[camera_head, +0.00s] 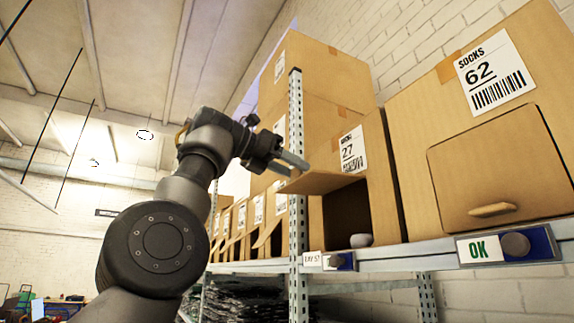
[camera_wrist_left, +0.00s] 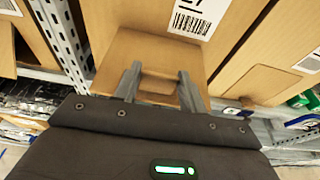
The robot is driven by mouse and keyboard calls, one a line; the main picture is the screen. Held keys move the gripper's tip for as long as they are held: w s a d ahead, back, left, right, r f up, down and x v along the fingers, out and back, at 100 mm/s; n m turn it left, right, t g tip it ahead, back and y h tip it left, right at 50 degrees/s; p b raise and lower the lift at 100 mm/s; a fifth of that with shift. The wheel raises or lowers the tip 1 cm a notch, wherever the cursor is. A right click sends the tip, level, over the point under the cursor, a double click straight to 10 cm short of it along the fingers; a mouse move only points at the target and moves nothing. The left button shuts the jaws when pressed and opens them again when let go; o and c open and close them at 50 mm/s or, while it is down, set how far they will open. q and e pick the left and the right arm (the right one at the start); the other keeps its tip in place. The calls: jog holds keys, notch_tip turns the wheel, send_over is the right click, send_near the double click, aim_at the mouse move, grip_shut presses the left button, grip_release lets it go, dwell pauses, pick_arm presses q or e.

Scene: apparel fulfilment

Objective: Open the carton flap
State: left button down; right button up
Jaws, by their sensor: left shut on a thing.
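The carton labelled 27 (camera_head: 375,165) stands on the shelf, and its front flap (camera_head: 325,182) sticks out toward me, swung up to near level. Below the flap a dark opening shows in the carton's front. My left gripper (camera_head: 294,160) is at the flap's outer edge, shut on the flap. In the left wrist view the flap (camera_wrist_left: 150,50) lies ahead of the fingers (camera_wrist_left: 158,80), with its tan edge between them. The carton's label shows beyond it. My right gripper is in neither view.
A larger carton, SOCKS 62 (camera_head: 410,115), stands at the right with its flap (camera_head: 485,165) shut and a tab on it. A metal upright (camera_head: 296,190) is close to the left. A small rounded grey thing (camera_head: 361,240) sits at the opening's bottom.

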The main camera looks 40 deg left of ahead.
pick_arm(q)
jog(key=shift+w+f, duration=0.1)
jog(key=shift+f, duration=0.1)
jog(key=c, duration=1.1)
grip_release()
jog(key=shift+o, duration=1.4)
jog(key=shift+w+d, duration=0.1)
jog(key=shift+r, duration=0.1)
jog(key=v, duration=1)
jog(key=shift+s, duration=0.35)
